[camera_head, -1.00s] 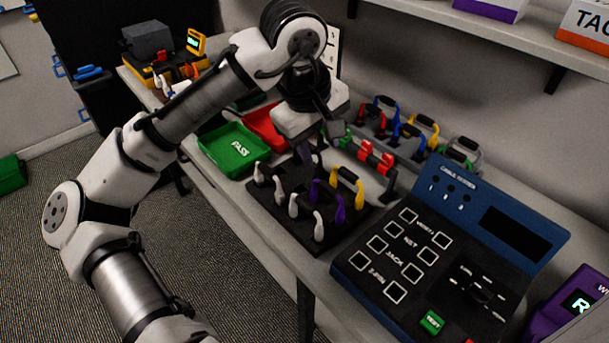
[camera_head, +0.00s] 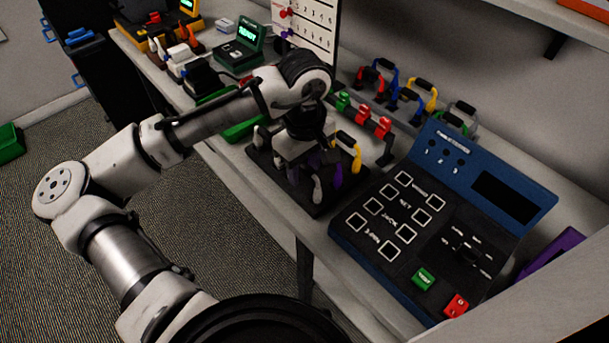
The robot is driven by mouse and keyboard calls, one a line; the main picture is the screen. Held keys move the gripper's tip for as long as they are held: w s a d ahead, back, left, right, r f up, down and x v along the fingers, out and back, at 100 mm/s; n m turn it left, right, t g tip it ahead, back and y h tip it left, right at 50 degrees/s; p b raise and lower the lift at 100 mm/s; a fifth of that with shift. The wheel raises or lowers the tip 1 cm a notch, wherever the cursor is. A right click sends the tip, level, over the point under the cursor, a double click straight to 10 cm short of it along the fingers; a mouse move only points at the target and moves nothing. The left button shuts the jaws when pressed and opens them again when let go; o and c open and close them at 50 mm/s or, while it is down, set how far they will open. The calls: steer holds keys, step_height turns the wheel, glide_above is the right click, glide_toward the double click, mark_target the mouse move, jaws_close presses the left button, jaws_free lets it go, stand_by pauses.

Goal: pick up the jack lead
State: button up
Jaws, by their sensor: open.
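A black rack (camera_head: 325,207) on the bench holds several leads with pale, purple and yellow plugs. A yellow lead (camera_head: 356,155) with a black middle stands at its right side, and a purple plug (camera_head: 337,176) and a pale plug (camera_head: 317,188) show at its front. I cannot tell from their looks which is the jack lead. My gripper (camera_head: 303,172) is open and points down, low over the rack among the leads. My wrist and gripper hide the middle of the rack and most of the leads there. I see no lead held.
A blue cable tester (camera_head: 545,200) with square pads stands right of the rack. Behind are a row of red and green clips (camera_head: 360,116) and a second rack of coloured leads (camera_head: 410,95). A green tray (camera_head: 243,129) is partly hidden behind my arm. A shelf overhangs at upper right.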

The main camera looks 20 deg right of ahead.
steer(key=shift+f, duration=1.3)
jaws_close()
step_height(320, 180, up, 23)
steer(key=p, duration=0.2)
